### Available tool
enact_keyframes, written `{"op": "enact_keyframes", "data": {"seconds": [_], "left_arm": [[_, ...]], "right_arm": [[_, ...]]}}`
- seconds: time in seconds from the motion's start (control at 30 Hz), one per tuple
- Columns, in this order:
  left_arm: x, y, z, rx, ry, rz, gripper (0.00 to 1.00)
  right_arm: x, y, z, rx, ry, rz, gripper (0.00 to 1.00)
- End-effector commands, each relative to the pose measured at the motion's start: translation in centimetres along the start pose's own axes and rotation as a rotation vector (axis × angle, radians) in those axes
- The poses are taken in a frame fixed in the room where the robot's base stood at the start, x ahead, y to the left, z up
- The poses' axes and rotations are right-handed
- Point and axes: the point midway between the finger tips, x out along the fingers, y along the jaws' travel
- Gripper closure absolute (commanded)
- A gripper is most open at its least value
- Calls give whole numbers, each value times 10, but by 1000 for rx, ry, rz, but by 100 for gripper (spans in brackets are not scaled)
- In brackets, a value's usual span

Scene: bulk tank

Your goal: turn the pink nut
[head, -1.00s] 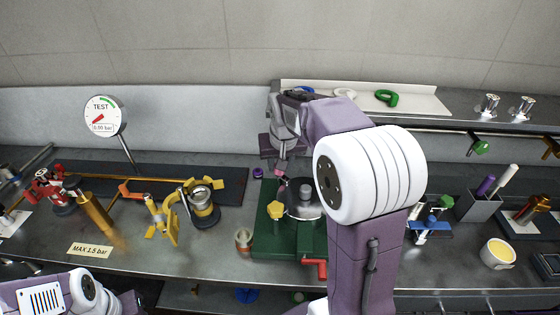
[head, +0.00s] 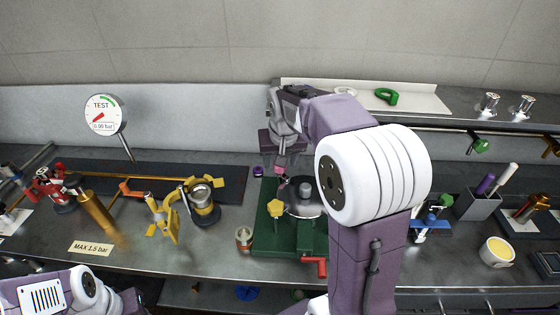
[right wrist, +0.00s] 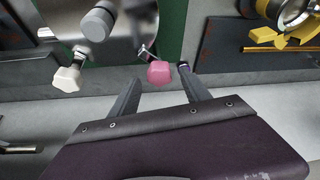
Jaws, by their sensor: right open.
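The pink nut (right wrist: 160,73) sits on a short metal rod at the edge of a round metal lid (right wrist: 125,30) in the right wrist view. In the head view the nut (head: 282,173) is small and partly hidden below my right gripper (head: 281,158). My right gripper (right wrist: 157,88) is open. Its two fingers point at the nut, one on either side, with the nut near the level of the fingertips. I see no contact. My left arm shows at the lower left of the head view, but its gripper cannot be seen.
A grey knob (right wrist: 97,24) stands on the lid, with a cream knob (right wrist: 67,78) at its rim. The lid sits on a green base (head: 268,238) with a yellow knob (head: 275,209). A yellow clamp fixture (head: 165,220) and a copper-coloured cup (head: 244,239) stand left.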

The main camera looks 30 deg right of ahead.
Motion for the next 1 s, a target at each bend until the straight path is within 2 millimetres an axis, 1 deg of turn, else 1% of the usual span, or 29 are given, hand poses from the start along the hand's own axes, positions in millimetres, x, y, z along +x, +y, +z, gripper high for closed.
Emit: {"op": "enact_keyframes", "data": {"seconds": [0.03, 0.2, 0.33, 0.4, 0.5, 1.0], "left_arm": [[-4, 0, 0, 0, 0, 0, 64], [-11, 0, -1, 0, 0, 0, 64], [-14, 0, -1, 0, 0, 0, 64], [-14, 0, -2, 0, 0, 0, 64], [-14, 0, -1, 0, 0, 0, 64], [-14, 0, -2, 0, 0, 0, 64]], "right_arm": [[-14, 0, -2, 0, 6, -1, 45], [-53, 0, -2, 0, 7, -1, 45], [-72, 0, -1, 0, 4, -1, 45], [-78, 0, 0, 0, 2, -1, 45], [-80, 0, 0, 0, 1, 0, 45], [-79, 0, 0, 0, 1, 0, 45]]}}
